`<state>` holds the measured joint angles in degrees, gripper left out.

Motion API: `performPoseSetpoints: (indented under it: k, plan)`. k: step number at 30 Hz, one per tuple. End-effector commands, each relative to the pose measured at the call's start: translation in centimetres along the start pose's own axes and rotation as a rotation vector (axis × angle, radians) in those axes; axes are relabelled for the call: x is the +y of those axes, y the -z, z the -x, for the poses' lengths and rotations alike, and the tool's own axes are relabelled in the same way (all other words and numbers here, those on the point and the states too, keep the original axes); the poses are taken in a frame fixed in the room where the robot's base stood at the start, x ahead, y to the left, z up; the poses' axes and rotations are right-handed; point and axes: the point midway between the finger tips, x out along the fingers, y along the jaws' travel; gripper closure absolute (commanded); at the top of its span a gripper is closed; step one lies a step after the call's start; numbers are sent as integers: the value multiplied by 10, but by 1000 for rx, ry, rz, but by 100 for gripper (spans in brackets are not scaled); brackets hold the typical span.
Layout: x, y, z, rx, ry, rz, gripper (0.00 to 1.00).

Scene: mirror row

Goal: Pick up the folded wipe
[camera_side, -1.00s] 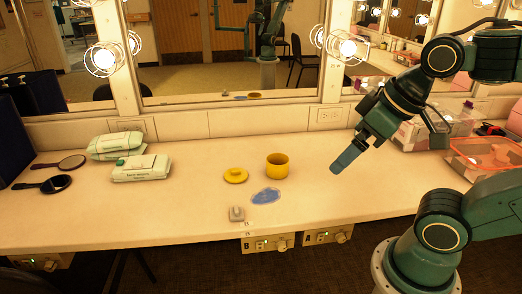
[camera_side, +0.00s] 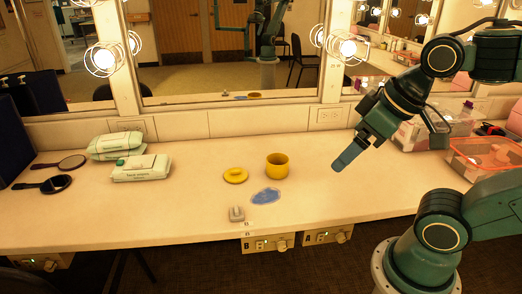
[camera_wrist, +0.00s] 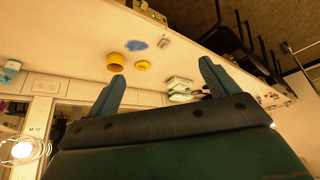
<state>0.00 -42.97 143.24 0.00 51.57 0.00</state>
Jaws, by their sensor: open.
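A flat blue piece that looks like the folded wipe (camera_side: 266,196) lies on the counter near its front edge. It also shows in the wrist view (camera_wrist: 136,45), small and beyond my fingers. My gripper (camera_side: 347,159) hangs above the counter, up and to the right of the blue piece and well apart from it. In the wrist view my two fingers (camera_wrist: 162,82) are spread wide with nothing between them.
A yellow cup (camera_side: 277,166) and yellow lid (camera_side: 235,175) stand behind the wipe. A small grey object (camera_side: 237,213) lies in front. Wipe packs (camera_side: 141,168) and dark hand mirrors (camera_side: 56,184) are at left, an orange-rimmed tray (camera_side: 484,155) at right. A wall mirror (camera_side: 230,60) backs the counter.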

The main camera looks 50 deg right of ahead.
Motion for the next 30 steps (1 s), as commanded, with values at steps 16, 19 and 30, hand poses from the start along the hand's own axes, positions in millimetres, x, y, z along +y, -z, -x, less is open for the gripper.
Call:
performPoseSetpoints:
  k: [16, 19, 30]
  plan:
    - [0, 6, -3, -8, 2, 20, 27]
    - [0, 14, -8, -18, 5, 47, 27]
    - [1, 63, -46, -70, 43, 220, 27]
